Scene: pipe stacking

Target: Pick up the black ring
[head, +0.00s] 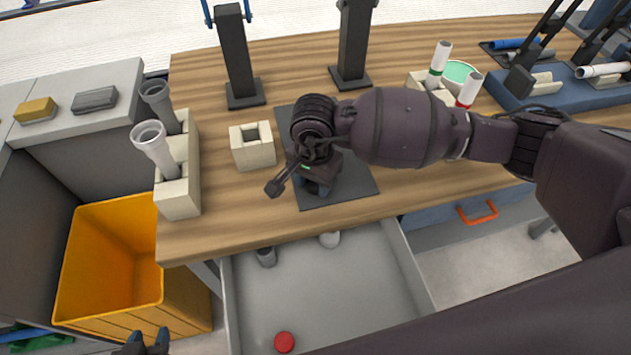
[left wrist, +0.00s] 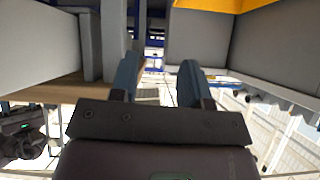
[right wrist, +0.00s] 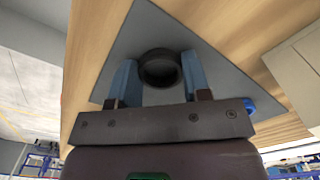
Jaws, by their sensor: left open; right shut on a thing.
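The black ring (right wrist: 160,68) shows in the right wrist view between the two blue fingers of my right gripper (right wrist: 160,80). The gripper is shut on it, over a dark grey mat (right wrist: 205,60). I cannot tell whether the ring touches the mat. In the head view my right gripper (head: 316,186) points down over the mat (head: 352,187), and the ring is hidden behind it. My left gripper (head: 149,340) is low at the bottom left, in front of the orange bin; its fingers are apart and empty in the left wrist view (left wrist: 157,80).
A cream square block (head: 253,155) stands left of the mat, and a cream holder (head: 178,203) with two grey pipes stands further left. An orange bin (head: 107,255) is below. An open drawer (head: 340,285) holds a red disc (head: 284,342). Dark posts (head: 236,60) stand behind.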

